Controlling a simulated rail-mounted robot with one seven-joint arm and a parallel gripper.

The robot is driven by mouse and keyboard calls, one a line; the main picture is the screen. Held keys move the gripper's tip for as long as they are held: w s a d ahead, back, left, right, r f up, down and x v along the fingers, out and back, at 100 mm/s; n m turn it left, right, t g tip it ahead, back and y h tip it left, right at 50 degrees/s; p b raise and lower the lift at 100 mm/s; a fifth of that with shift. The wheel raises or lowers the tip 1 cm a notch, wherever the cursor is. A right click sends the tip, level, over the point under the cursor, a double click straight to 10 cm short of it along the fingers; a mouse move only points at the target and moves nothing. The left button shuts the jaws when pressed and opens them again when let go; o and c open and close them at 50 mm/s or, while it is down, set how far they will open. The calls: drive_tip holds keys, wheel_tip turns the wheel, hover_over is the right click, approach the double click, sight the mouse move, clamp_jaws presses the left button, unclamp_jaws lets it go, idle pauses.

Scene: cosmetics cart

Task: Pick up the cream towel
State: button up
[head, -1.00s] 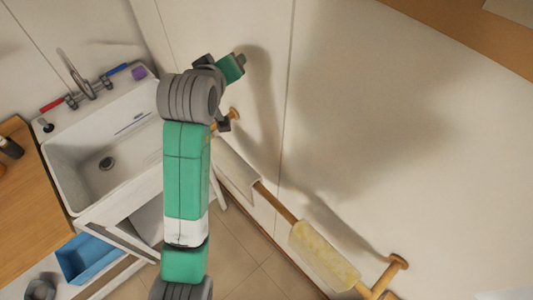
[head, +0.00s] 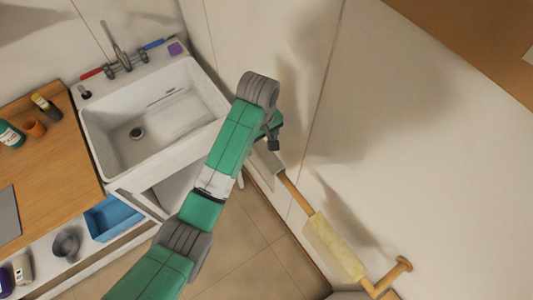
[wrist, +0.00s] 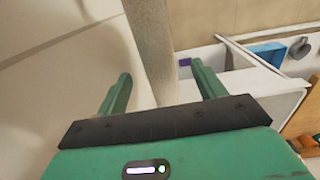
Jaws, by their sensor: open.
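Two towels hang on a wooden wall rail (head: 298,198) in the head view. A pale yellow-cream towel (head: 335,248) hangs towards the lower right. An off-white towel (head: 262,165) hangs farther up-left, partly hidden behind my arm. I cannot tell for sure which one the task calls cream. My gripper (wrist: 160,80) is open. In the wrist view a pale, rough-textured strip (wrist: 154,45), which looks like the off-white towel seen edge-on, stands between the fingers, apart from both. In the head view my gripper is mostly hidden by my wrist, near the off-white towel.
The wall (head: 410,140) runs close beside the rail. A white sink (head: 150,118) stands to the left, with a wooden counter (head: 55,150) and a blue bin (head: 112,217) below. The tiled floor (head: 235,245) is clear.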

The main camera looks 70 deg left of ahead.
sight(261, 147)
drive_tip(key=shift+w+a+f+p, duration=0.1)
drive_tip(key=shift+a+f+p, duration=0.1)
drive_tip(key=shift+f, duration=1.8)
drive_tip(key=shift+a+f+p, duration=0.2)
drive_tip(key=shift+f, duration=1.75)
drive_tip(key=c, duration=1.1)
drive_tip(key=shift+c, duration=0.2)
wheel_tip(261, 147, up, 18)
drive_tip(key=p, duration=0.5)
